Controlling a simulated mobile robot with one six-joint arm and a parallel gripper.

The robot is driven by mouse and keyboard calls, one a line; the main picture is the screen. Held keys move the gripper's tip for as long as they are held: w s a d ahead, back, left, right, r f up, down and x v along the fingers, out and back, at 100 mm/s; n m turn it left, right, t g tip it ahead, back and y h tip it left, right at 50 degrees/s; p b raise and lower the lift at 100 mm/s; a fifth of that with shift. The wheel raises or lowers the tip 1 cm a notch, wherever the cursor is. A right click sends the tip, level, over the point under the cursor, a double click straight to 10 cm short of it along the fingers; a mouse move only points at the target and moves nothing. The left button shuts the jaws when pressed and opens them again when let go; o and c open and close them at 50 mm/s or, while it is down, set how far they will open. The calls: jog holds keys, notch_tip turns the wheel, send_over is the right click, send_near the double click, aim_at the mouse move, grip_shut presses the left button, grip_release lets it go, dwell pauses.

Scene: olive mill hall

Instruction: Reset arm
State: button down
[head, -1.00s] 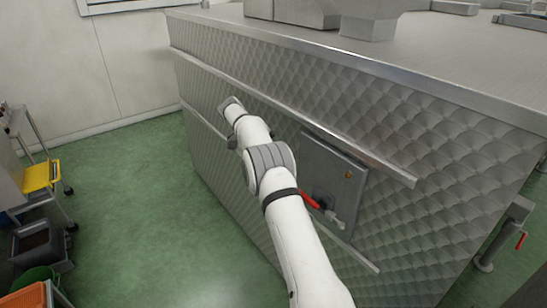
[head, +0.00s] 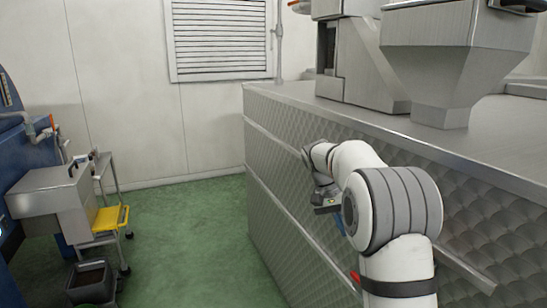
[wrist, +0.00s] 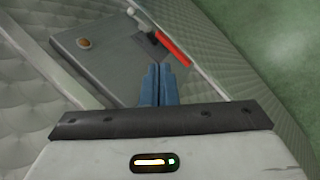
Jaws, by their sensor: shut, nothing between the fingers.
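My gripper (wrist: 161,85) shows at the centre of the wrist view, its two blue fingers pressed together and empty. Beyond the fingertips is a grey control box (wrist: 95,55) on the quilted metal side of the machine, with an amber button (wrist: 84,43) and a red handle (wrist: 173,50). The fingers look apart from the handle, though the depth is hard to judge. In the head view my gripper (head: 340,224) is partly hidden behind my arm, beside the machine (head: 480,215). The red handle (head: 355,277) just shows at the edge of my arm, and the box is hidden.
The machine's steel top edge (head: 400,140) runs close past my arm, with a metal hopper (head: 455,50) above. A cart with a yellow shelf (head: 108,218) and a dark bin (head: 90,283) stand at left. The green floor (head: 195,245) between is clear.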

jog(key=s+a+r+n+t+y, duration=0.2)
jog(key=s+r+n, duration=0.1)
jog(key=s, duration=1.2)
jog(key=s+a+f+n+t+y, duration=0.1)
jog(key=s+f, duration=0.1)
jog(key=s, duration=0.6)
jog(key=s+a+f+t+y+p, duration=0.1)
jog(key=s+f, duration=0.1)
jog(key=s, duration=0.6)
jog(key=shift+f+n+t, duration=0.4)
